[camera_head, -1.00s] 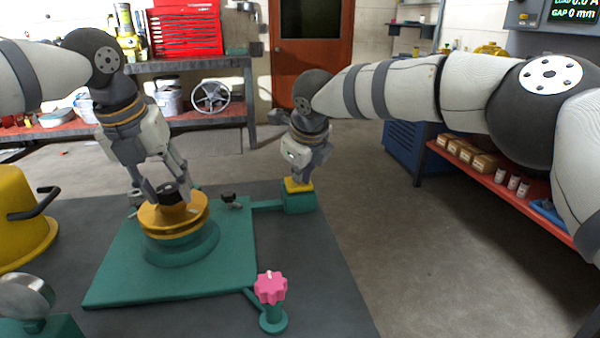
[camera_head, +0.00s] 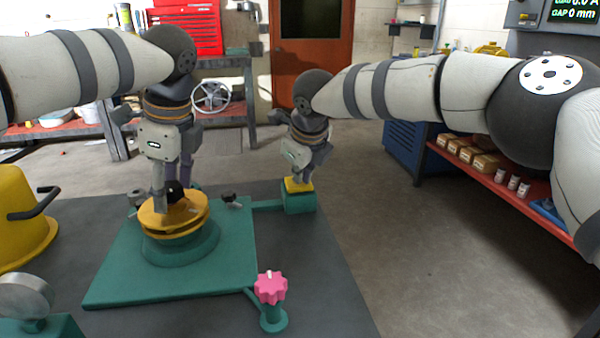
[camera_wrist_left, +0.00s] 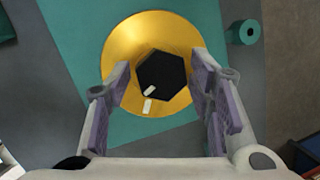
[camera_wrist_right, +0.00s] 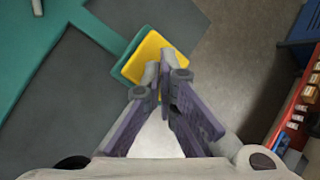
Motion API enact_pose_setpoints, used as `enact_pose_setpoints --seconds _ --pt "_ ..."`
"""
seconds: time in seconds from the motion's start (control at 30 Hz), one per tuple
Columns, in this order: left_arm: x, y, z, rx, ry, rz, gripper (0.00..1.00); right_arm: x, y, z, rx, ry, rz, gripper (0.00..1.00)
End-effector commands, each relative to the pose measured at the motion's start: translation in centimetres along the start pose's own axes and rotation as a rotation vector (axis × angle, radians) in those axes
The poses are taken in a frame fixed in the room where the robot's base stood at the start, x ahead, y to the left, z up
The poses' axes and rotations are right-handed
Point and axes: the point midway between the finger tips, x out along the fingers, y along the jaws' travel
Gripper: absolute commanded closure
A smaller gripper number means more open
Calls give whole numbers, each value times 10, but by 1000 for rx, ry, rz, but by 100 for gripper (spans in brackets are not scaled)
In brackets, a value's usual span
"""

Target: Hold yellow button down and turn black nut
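The black hexagonal nut (camera_wrist_left: 163,76) sits in the centre of a round yellow disc (camera_wrist_left: 120,45) on a green base (camera_head: 110,280). In the left wrist view a white mark on the nut lies close to a white mark on the disc, slightly offset. My left gripper (camera_head: 172,205) points down over the nut. Its fingers are open, one on each side, with gaps showing. The yellow button (camera_wrist_right: 150,55) is a square cap on a green block (camera_head: 300,203). My right gripper (camera_wrist_right: 165,78) is shut, its fingertips at the button's top; how far it is pressed cannot be told.
A pink knob (camera_head: 270,288) stands in front of the base. A yellow body with a black handle (camera_head: 35,205) and a round gauge (camera_head: 25,295) are at the left. A display (camera_head: 572,10) at top right reads GAP 0 mm.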

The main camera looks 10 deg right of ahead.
Motion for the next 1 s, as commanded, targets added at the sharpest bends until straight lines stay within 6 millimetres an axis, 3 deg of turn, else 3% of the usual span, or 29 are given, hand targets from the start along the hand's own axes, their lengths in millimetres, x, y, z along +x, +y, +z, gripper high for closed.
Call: enact_pose_setpoints --seconds 0.37,0.7,0.83,1.0 --pt "0 0 1 53 10 -13 33 2 1 -2 0 3 3 100" --pt "1 2 5 949 147 -262 33 2 1 -1 0 3 3 100" --pt "1 2 6 1175 180 -323 33 2 1 -1 0 2 3 100" --pt "1 3 6 1250 188 -341 33 2 1 -1 0 2 3 100"
